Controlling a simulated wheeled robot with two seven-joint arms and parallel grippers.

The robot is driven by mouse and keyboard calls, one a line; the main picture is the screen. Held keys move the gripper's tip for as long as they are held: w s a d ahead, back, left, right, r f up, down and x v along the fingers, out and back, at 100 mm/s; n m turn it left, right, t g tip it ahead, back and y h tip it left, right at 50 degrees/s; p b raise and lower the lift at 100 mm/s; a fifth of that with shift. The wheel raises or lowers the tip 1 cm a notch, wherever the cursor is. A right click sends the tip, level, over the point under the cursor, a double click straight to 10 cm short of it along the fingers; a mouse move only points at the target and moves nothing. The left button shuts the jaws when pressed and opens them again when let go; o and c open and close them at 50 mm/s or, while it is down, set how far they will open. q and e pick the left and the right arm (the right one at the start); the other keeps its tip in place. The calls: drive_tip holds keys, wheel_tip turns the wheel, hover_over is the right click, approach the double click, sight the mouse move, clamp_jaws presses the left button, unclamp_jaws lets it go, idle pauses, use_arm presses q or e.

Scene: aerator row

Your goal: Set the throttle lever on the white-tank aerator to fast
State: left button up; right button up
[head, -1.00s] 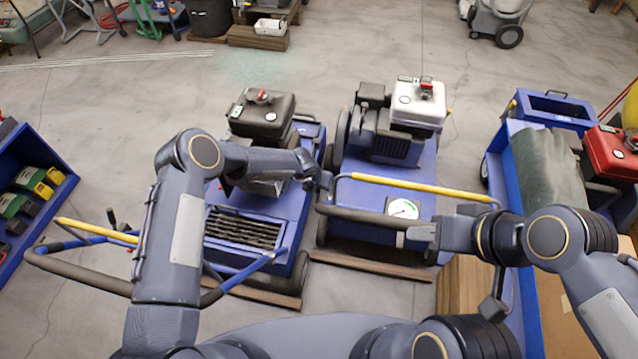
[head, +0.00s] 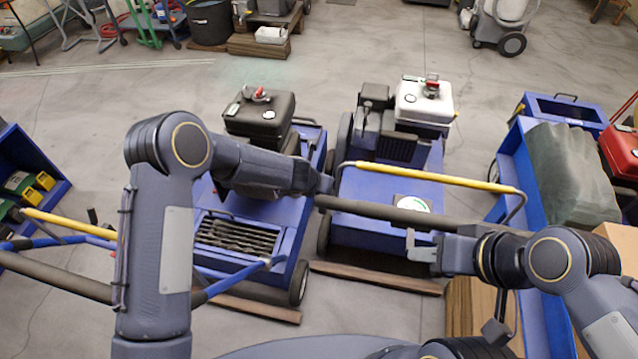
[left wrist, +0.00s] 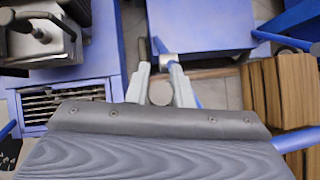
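The white-tank aerator stands at the centre of the head view, with a white tank (head: 424,103), a blue deck and a handle with a yellow bar (head: 430,175) and a dark grip bar (head: 400,214). My left gripper (head: 328,186) is at the left end of this handle, and its fingers hide the throttle lever area. In the left wrist view its two fingertips (left wrist: 160,68) stand apart, with a short dark rod (left wrist: 143,48) just beyond them; I cannot tell if this is the lever. My right gripper (head: 418,245) is open and empty, just below the dark grip bar.
A black-tank aerator (head: 259,115) stands to the left, its handle reaching under my left arm. At right are a blue cart with a grey-green sack (head: 570,175), a red tank (head: 622,150) and brown boxes (head: 470,305). A wooden strip (head: 375,278) lies on the floor in front.

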use_arm(q)
drive_tip(key=o, duration=0.4)
drive_tip(key=v, duration=0.8)
drive_tip(key=shift+d, duration=0.1)
